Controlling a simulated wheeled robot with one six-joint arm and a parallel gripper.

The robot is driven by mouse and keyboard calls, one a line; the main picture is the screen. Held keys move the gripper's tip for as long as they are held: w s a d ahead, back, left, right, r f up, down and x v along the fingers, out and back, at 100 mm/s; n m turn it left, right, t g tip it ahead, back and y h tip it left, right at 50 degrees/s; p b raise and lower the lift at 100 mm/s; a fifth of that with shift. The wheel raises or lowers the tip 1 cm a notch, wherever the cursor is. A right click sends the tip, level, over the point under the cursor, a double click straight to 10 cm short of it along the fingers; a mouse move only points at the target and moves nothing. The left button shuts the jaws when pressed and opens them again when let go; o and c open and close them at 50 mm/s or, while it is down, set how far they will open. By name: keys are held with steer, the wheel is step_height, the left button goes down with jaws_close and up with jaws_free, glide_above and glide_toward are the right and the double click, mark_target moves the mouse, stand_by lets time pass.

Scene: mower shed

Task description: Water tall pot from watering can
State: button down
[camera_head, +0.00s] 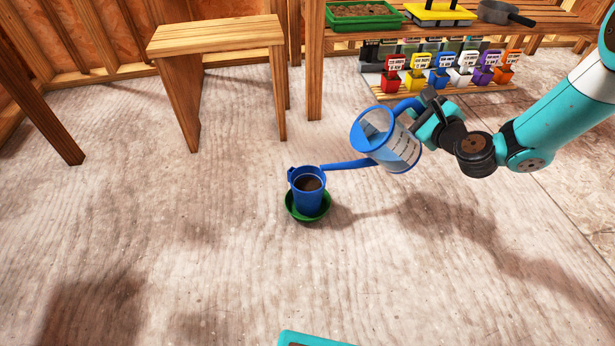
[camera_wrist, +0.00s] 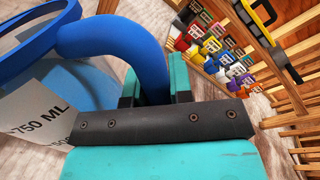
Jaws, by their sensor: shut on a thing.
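The watering can (camera_head: 402,152) is clear with a blue rim, handle and long spout, and it is tilted with the spout toward the left. Bluish water shows inside it. The spout's end is at the right side of the tall pot's rim. The tall pot (camera_head: 308,199) is blue, stands upright in a green saucer on the floor and holds dark soil. I cannot tell if water is flowing. My gripper (camera_head: 430,108) is shut on the can's blue handle, which also shows between the fingers in the wrist view (camera_wrist: 145,85). The can's side there reads 750 ML.
A wooden stool (camera_head: 215,36) stands at the back left. The floor around the pot is clear.

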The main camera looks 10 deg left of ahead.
steer(key=shift+s+a+r+n+p, duration=0.3)
steer(key=shift+a+r+p, duration=0.2)
steer(key=shift+r+p, duration=0.3)
steer(key=shift+s+a+r+n+p, duration=0.15)
steer(key=shift+a+r+n+p, duration=0.3)
steer(key=shift+r+p, duration=0.35)
stand_by(1.3)
